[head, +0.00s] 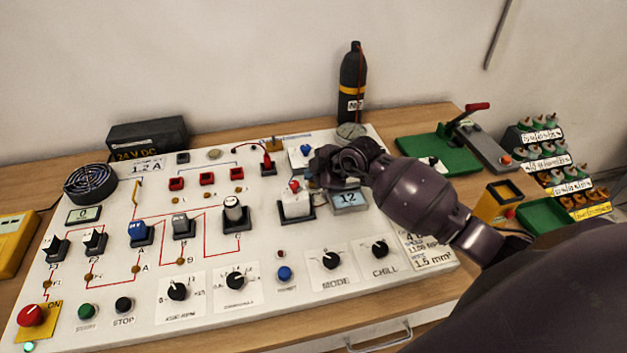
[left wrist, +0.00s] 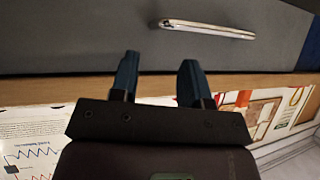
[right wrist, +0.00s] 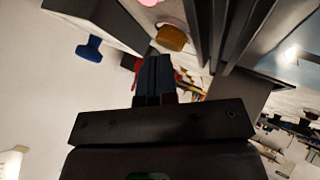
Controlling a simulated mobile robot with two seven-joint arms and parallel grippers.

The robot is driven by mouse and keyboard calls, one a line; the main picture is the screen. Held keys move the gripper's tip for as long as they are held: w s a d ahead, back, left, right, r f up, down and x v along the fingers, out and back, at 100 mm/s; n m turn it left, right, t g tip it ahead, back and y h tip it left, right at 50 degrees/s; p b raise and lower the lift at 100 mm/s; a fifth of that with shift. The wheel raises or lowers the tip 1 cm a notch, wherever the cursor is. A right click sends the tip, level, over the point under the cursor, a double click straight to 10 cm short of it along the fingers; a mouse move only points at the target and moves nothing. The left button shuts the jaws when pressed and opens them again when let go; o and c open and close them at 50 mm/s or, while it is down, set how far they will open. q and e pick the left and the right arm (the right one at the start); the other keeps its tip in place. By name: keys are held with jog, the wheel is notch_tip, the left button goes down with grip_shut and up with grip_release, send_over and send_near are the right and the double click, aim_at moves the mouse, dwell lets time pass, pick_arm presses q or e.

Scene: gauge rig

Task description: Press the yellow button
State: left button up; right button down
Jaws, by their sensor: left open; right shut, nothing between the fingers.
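My right gripper (head: 322,167) is over the back right part of the white panel (head: 330,232), beside a white box with a red button (head: 294,186) and near a blue button (head: 306,150). In the right wrist view its fingers (right wrist: 155,68) are shut and empty. An amber-yellow knob, likely the yellow button (right wrist: 172,38), shows just beyond the fingertips; I cannot tell if they touch. I cannot make out this button in the head view, where my gripper covers that area. My left gripper (left wrist: 158,78) is open and empty in the left wrist view, and out of the head view.
A black cylinder (head: 352,85) stands behind. Knobs, switches and a red stop button (head: 31,315) fill the panel. A green board (head: 437,155) and a yellow bin (head: 497,201) are at right.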

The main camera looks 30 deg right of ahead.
jog(key=shift+f, duration=0.25)
dwell(0.4)
jog(key=shift+r+p, duration=0.8)
jog(key=shift+p, duration=0.1)
jog(key=shift+r, duration=0.15)
